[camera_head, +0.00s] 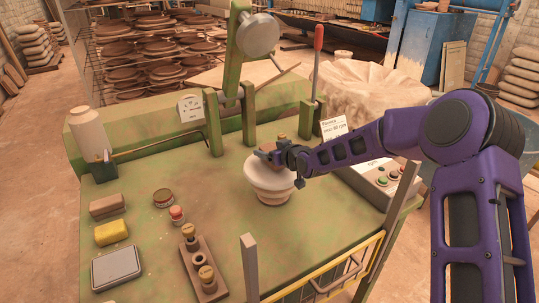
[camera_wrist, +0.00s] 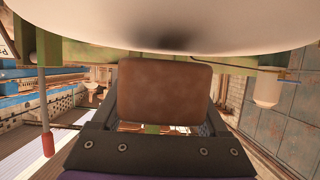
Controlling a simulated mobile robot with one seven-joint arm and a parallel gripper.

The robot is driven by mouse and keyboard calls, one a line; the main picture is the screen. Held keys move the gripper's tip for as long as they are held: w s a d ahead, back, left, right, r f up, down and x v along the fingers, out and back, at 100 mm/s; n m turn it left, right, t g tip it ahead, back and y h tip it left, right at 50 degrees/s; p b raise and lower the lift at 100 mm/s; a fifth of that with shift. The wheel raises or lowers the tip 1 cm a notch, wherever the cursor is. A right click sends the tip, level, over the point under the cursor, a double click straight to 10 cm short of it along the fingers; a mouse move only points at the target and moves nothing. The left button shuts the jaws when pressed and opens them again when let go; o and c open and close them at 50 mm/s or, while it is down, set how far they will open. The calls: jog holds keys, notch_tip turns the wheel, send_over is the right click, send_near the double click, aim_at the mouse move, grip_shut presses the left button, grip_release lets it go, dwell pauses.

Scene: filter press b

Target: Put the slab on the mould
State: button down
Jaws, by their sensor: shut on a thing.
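The mould (camera_head: 272,191) is a round white form on the green bench. My gripper (camera_head: 283,153) is over its top. In the wrist view, my gripper is shut on a brown slab (camera_wrist: 163,91) with rounded corners. The head view mostly hides the slab behind the gripper. The mould's pale surface (camera_wrist: 230,32) fills the top of the upside-down wrist view, close to the slab's edge, with a dark shadow on it. I cannot tell whether slab and mould touch.
The green press arm (camera_head: 235,60) and the red-handled lever (camera_head: 317,60) stand behind the mould. A control box (camera_head: 380,183) is to the right. A brown block (camera_head: 106,205), yellow sponge (camera_head: 111,233), metal box (camera_head: 117,267) and wooden peg rack (camera_head: 203,265) lie on the left and front.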

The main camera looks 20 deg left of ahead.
jog(key=shift+f, duration=0.6)
jog(key=shift+f, duration=0.15)
grip_release()
jog(key=v, duration=1.2)
